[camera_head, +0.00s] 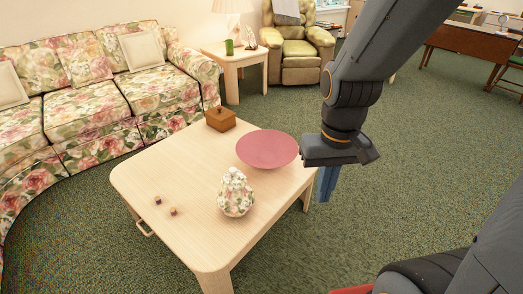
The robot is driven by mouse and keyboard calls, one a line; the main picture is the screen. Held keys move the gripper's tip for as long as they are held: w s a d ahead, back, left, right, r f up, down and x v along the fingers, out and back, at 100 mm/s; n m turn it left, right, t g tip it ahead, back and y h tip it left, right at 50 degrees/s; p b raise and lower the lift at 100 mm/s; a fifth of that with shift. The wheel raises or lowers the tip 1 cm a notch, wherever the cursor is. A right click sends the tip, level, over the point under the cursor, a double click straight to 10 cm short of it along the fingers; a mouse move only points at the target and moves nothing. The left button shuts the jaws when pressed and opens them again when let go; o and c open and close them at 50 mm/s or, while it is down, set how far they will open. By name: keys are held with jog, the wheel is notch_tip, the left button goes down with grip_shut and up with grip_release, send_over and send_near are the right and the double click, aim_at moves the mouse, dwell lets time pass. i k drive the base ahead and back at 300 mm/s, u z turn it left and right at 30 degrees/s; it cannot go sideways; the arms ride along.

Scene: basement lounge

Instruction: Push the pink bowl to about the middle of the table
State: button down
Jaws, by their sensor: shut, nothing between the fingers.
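The pink bowl (267,149) sits near the right edge of the light wooden table (178,236), toward its far half. My gripper (326,186) points down to the right of the bowl, with its blue fingers shut and empty. In the picture it appears past the table's right edge, apart from the bowl. How far it is from the bowl in depth is hard to tell.
A floral lidded jar (236,195) stands in front of the bowl. A small wooden box (220,119) sits behind it to the left. Two small dice-like cubes (173,211) lie at the front left. The table's middle left is bare. A floral sofa (90,105) stands behind.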

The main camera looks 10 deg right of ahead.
aim_at(264, 149)
jog(key=u, duration=0.2)
jog(key=k, duration=0.35)
jog(key=z, duration=1.55)
jog(key=i, duration=1.2)
jog(key=u, duration=0.8)
jog(key=i, duration=0.7)
jog(key=u, duration=1.15)
jog(key=i, duration=0.35)
jog(key=u, duration=0.4)
